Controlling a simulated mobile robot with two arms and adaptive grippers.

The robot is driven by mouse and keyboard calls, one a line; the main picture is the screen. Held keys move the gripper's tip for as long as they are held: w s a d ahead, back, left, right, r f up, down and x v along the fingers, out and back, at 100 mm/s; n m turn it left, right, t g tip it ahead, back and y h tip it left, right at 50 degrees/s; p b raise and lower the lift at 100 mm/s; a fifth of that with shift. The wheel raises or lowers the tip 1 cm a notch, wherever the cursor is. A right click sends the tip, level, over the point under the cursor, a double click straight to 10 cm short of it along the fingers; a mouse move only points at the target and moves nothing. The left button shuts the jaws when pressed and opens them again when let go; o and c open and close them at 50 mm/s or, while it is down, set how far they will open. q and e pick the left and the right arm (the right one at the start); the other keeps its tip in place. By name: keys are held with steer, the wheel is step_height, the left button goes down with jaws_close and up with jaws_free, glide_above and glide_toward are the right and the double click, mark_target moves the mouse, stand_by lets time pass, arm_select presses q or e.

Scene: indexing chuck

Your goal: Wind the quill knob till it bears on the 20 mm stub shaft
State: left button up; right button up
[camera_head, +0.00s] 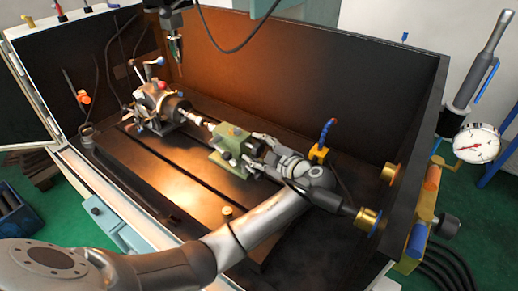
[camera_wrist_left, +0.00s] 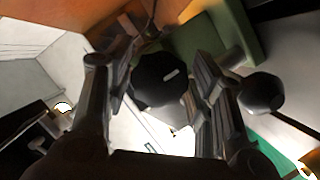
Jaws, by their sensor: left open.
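The green tailstock (camera_head: 230,146) stands on the dark slotted table, its quill side toward the chuck. The indexing chuck (camera_head: 160,104) is to its left, and a pale stub shaft (camera_head: 194,118) sticks out of it toward the tailstock. I cannot tell whether the shaft and quill touch. My left gripper (camera_head: 251,153) is open at the tailstock's right end. In the left wrist view, a black round knob (camera_wrist_left: 160,78) with a white mark lies between the open fingers (camera_wrist_left: 158,92); I cannot tell whether they touch it. My right gripper is not in view.
A second black knob (camera_wrist_left: 262,93) sits beside one finger. A yellow block with a blue hose (camera_head: 319,153) stands behind my left wrist. A dark spindle (camera_head: 175,45) hangs above the chuck. Enclosure walls (camera_head: 290,70) bound the back and right. The table front is mostly clear.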

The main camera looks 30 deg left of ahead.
arm_select(q)
steer(key=c, duration=0.7)
steer(key=shift+c, duration=0.2)
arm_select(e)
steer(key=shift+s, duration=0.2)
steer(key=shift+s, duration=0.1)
